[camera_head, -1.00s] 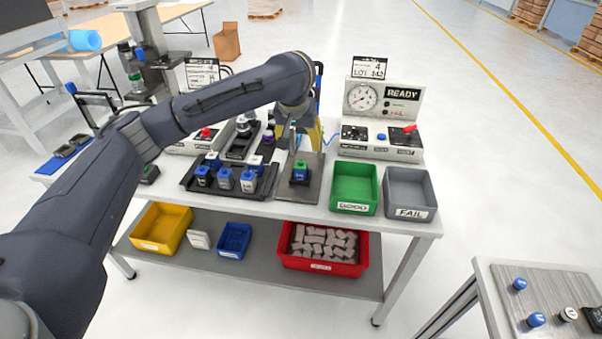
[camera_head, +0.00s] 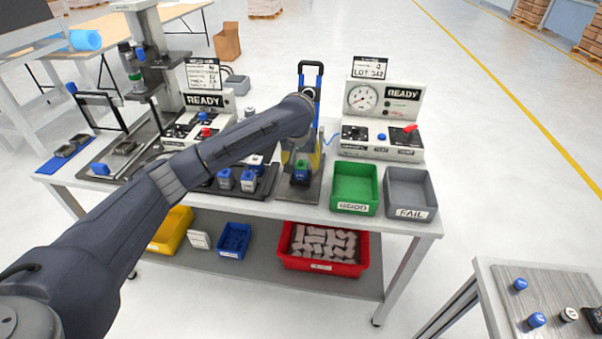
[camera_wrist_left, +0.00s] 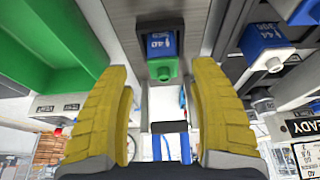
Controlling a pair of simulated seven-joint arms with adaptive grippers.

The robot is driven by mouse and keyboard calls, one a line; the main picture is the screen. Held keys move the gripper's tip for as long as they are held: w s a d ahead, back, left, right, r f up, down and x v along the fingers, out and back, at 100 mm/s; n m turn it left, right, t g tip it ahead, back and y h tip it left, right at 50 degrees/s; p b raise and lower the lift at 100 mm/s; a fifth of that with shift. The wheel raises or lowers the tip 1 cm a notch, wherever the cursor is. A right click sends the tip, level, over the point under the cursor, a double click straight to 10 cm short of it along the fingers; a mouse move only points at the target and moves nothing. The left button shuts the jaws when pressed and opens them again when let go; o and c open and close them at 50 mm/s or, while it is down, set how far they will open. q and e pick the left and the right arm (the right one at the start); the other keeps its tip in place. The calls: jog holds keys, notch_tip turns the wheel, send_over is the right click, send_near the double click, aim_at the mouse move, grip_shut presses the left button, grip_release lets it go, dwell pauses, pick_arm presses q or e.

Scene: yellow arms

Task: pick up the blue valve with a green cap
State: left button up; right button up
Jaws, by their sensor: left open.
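The blue valve with a green cap (camera_head: 300,173) stands on a grey plate (camera_head: 309,194) at the front of the bench, left of the green bin. In the left wrist view its blue labelled body (camera_wrist_left: 160,42) and green cap (camera_wrist_left: 164,68) show ahead of the fingertips, in the gap between them. My left gripper (camera_head: 301,158) is open, with yellow fingers, just above and behind the valve in the head view. The left wrist view shows both fingers (camera_wrist_left: 162,76) apart and nothing held. My right gripper is not in view.
A dark tray with several blue-bodied valves (camera_head: 248,180) lies close left of the plate. The green bin (camera_head: 354,186) and grey FAIL bin (camera_head: 409,192) stand right. The gauge station (camera_head: 384,120) is behind them. A blue-handled frame (camera_head: 310,80) rises behind the gripper.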

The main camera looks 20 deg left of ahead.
aim_at(300, 164)
pick_arm(q)
jog(key=shift+a+x, duration=0.2)
jog(key=shift+x, duration=2.5)
jog(key=c, duration=1.3)
